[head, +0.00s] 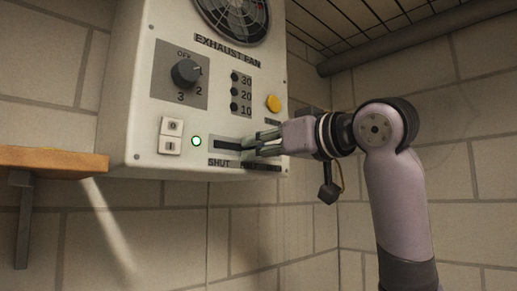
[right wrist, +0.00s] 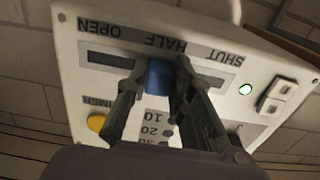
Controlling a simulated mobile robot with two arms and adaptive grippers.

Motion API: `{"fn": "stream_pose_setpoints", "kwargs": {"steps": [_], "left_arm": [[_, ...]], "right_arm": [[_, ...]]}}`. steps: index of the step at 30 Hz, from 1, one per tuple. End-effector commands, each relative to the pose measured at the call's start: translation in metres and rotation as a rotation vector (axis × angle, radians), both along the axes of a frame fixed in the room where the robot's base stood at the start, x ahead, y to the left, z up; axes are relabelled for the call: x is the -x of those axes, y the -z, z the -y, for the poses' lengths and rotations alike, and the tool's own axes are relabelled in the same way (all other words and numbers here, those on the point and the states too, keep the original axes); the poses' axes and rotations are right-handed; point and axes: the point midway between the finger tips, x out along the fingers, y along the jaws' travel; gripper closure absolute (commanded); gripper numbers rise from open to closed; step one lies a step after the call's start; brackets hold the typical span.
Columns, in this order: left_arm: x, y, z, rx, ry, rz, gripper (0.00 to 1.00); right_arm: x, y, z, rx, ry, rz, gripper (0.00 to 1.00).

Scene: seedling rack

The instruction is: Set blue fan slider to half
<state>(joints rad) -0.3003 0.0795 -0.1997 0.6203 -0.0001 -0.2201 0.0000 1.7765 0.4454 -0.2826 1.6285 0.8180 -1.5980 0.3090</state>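The exhaust fan's slider slot (head: 229,144) is low on the white control panel. The right wrist view shows it upside down, with the labels OPEN, HALF and SHUT along it. The blue fan slider (right wrist: 159,75) sits in the slot near the HALF label (right wrist: 166,43). My right gripper (head: 262,142) is at the slot, and in the right wrist view its fingers (right wrist: 160,72) lie on either side of the blue slider, closed in on it. In the head view the fingers hide the slider. My left gripper is not in view.
The panel (head: 130,140) also carries a rotary knob (head: 185,73), a yellow button (head: 273,103), a lit green lamp (head: 196,141) and a white rocker switch (head: 170,136). A wooden shelf (head: 50,158) is at the left. Free room lies below the panel.

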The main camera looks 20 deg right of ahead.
Motion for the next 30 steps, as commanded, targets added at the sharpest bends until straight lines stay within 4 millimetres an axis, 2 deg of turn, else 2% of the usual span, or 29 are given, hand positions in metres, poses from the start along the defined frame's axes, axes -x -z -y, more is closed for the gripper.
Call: {"fn": "stream_pose_setpoints", "kwargs": {"steps": [8, 19, 23, 30], "left_arm": [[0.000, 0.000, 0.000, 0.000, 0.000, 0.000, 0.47], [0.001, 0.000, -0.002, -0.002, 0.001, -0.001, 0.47], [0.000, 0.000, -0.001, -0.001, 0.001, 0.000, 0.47], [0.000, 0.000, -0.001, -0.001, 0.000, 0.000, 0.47]], "right_arm": [[0.000, 0.000, -0.001, 0.000, -0.001, 0.000, 0.58], [0.004, 0.000, 0.001, 0.000, -0.001, 0.000, 0.58], [0.021, -0.001, 0.007, 0.000, 0.000, 0.003, 0.58], [0.069, -0.001, 0.025, 0.001, 0.001, 0.004, 0.58]]}}
